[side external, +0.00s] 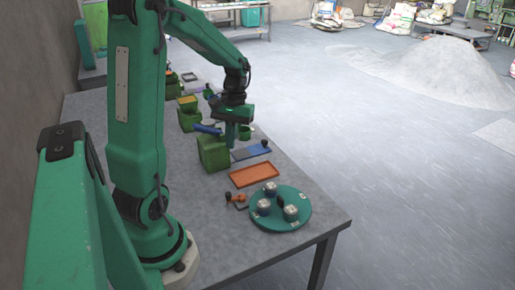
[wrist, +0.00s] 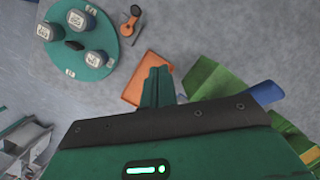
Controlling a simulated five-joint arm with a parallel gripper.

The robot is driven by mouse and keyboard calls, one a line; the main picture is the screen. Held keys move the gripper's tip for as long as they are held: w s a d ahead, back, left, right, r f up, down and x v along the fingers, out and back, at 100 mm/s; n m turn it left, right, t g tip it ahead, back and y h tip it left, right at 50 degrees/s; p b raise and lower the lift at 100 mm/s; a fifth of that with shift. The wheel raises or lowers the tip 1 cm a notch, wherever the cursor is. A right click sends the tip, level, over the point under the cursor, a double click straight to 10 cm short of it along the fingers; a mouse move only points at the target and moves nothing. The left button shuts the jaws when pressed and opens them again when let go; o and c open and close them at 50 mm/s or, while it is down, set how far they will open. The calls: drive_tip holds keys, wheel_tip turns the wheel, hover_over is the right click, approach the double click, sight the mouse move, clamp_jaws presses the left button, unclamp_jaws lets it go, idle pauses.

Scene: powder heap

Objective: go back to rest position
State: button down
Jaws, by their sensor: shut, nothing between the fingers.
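I cannot tell from the side view how far the fingertips are above the bench.
A green round plate (side external: 302,201) bearing three grey-topped jars sits near the bench's front end. The orange tray (side external: 254,174), an orange-handled tool (side external: 236,197) and a blue-grey flat tray (side external: 257,151) lie nearby. A powder heap (side external: 435,70) lies on the open floor.

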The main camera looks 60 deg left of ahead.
drive_tip(key=shift+d+r, duration=0.1)
drive_tip(key=s+d+r+m+t, duration=0.1)
drive_tip(key=d+r+m+t, duration=0.1)
drive_tip(key=d, duration=0.4)
drive_tip(key=s+d+r+m+t+y, duration=0.1)
drive_tip(key=s+d+r+m+t, duration=0.1)
drive_tip(key=d+r+m+t, duration=0.1)
drive_tip(key=s+d+r+m+t, duration=0.1)
drive_tip(key=d+r+m, duration=0.3)
drive_tip(key=d, duration=0.6)
drive_tip(key=shift+s+r+t+y, duration=0.2)
drive_tip(key=shift+r+t+y, duration=0.1)
drive_tip(key=shift+r+t, duration=0.6)
drive_tip(key=w+a+f+n+g, duration=0.3)
drive_tip(key=a+f+g, duration=0.1)
drive_tip(key=a, duration=0.3)
drive_tip(key=w+a+f+n+g+h, duration=0.1)
drive_tip(key=w+a+f+n+g, duration=0.2)
drive_tip(key=a+f, duration=0.4)
drive_tip(key=shift+w+a+g, duration=0.5)
drive_tip(key=shift+w+a, duration=0.15)
drive_tip(key=shift+w, duration=0.1)
